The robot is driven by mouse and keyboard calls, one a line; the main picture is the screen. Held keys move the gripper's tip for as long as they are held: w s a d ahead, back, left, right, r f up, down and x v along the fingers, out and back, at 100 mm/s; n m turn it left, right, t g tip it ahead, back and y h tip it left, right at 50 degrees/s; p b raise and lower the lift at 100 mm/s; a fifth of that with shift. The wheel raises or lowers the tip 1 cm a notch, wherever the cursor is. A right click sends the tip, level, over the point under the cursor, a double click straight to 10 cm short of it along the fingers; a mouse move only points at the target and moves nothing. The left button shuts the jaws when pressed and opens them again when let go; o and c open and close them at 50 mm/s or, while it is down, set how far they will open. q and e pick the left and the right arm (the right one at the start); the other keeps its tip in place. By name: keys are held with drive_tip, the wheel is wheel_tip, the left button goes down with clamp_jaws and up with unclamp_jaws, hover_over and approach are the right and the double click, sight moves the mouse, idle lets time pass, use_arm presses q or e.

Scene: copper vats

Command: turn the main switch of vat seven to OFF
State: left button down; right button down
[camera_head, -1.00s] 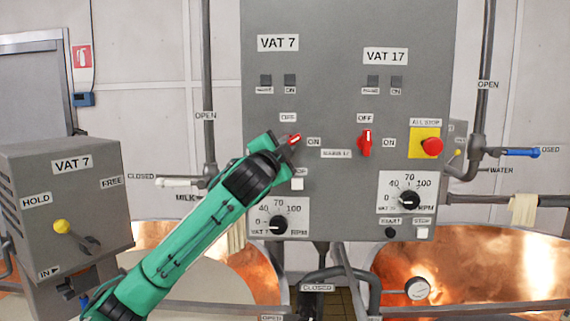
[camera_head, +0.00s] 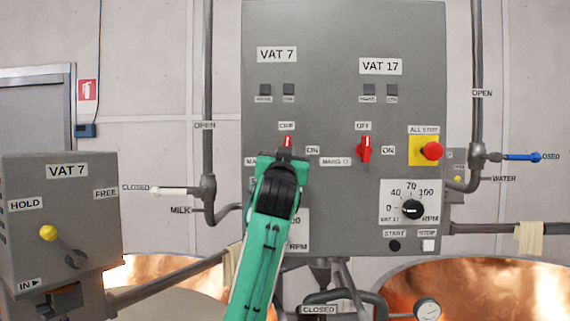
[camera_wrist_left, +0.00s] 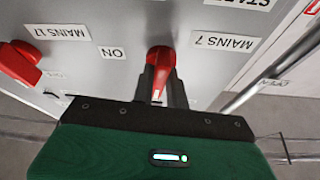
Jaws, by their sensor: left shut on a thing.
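The red main switch of vat seven (camera_head: 287,142) is on the grey panel below the VAT 7 label (camera_head: 277,55). Its handle points up toward the OFF label (camera_head: 287,126); the ON label (camera_head: 312,150) is to its right. In the left wrist view the red switch (camera_wrist_left: 160,62) sits between the dark fingers of my left gripper (camera_wrist_left: 160,88), near the MAINS 7 label (camera_wrist_left: 222,41). My left gripper also shows in the head view (camera_head: 286,153), shut on the switch, and its arm hides the vat seven speed dial. My right gripper is not in view.
The red vat 17 switch (camera_head: 364,150) is to the right, pointing up at its own OFF label. A red all-stop button (camera_head: 432,151) is farther right. A grey VAT 7 box (camera_head: 62,215) with a yellow-knobbed lever stands at left. Copper vats (camera_head: 480,290) are below.

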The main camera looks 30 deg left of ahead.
use_arm(q)
drive_tip(key=shift+f+n+g+y+b, duration=0.1)
drive_tip(key=shift+n+g+y+b, duration=0.3)
drive_tip(key=shift+n, duration=0.7)
drive_tip(key=c, duration=1.4)
unclamp_jaws()
drive_tip(key=b+v, duration=0.4)
drive_tip(key=v, duration=0.9)
drive_tip(key=shift+d+f+b, duration=0.3)
drive_tip(key=shift+f+b, duration=0.05)
